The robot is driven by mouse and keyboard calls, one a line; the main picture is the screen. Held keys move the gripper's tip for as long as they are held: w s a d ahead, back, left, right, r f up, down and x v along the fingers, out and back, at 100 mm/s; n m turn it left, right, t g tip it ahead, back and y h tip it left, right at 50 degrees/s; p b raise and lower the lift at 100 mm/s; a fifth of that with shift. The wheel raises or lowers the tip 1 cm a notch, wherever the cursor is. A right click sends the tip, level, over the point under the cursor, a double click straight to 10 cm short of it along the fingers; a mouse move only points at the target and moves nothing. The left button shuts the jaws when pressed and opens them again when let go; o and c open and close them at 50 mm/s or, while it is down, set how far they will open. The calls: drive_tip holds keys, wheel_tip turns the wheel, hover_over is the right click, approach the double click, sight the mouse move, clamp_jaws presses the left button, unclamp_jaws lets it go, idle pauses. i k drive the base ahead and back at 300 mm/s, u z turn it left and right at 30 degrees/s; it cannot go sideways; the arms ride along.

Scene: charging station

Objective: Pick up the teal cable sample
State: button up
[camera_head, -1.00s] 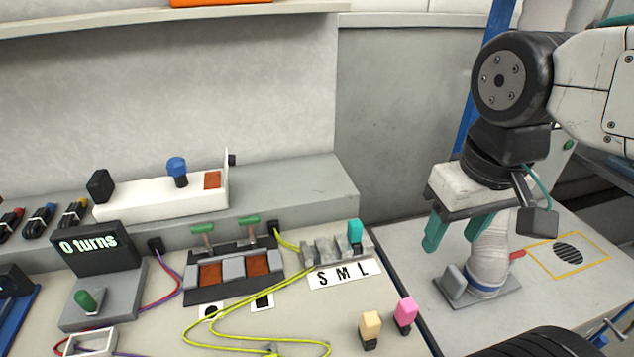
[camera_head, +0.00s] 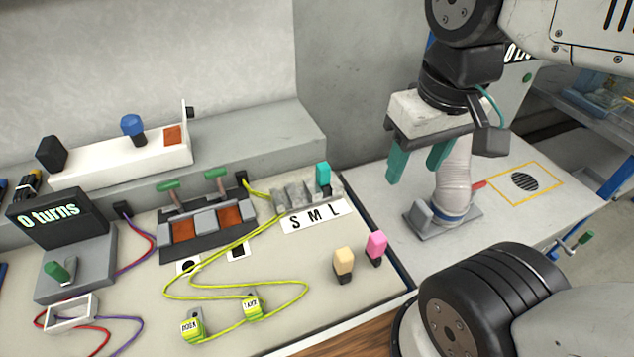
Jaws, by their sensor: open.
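The teal cable sample (camera_head: 323,175) stands upright at the right end of the grey holder (camera_head: 292,197), behind the white S M L label. Its lower part is dark. My gripper (camera_head: 414,168) has two teal fingers pointing down, apart and with nothing between them. It hangs to the right of the teal sample in the picture, above the right-hand worktop.
A beige sample (camera_head: 343,263) and a pink sample (camera_head: 376,246) stand on the bench in front of the holder. A yellow cable (camera_head: 240,245) loops across the bench. A ribbed grey hose fixture (camera_head: 452,190) stands just behind and right of my gripper.

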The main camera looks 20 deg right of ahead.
sight(323, 169)
drive_tip(key=k, duration=1.25)
drive_tip(key=i, duration=0.8)
drive_tip(key=u, duration=0.55)
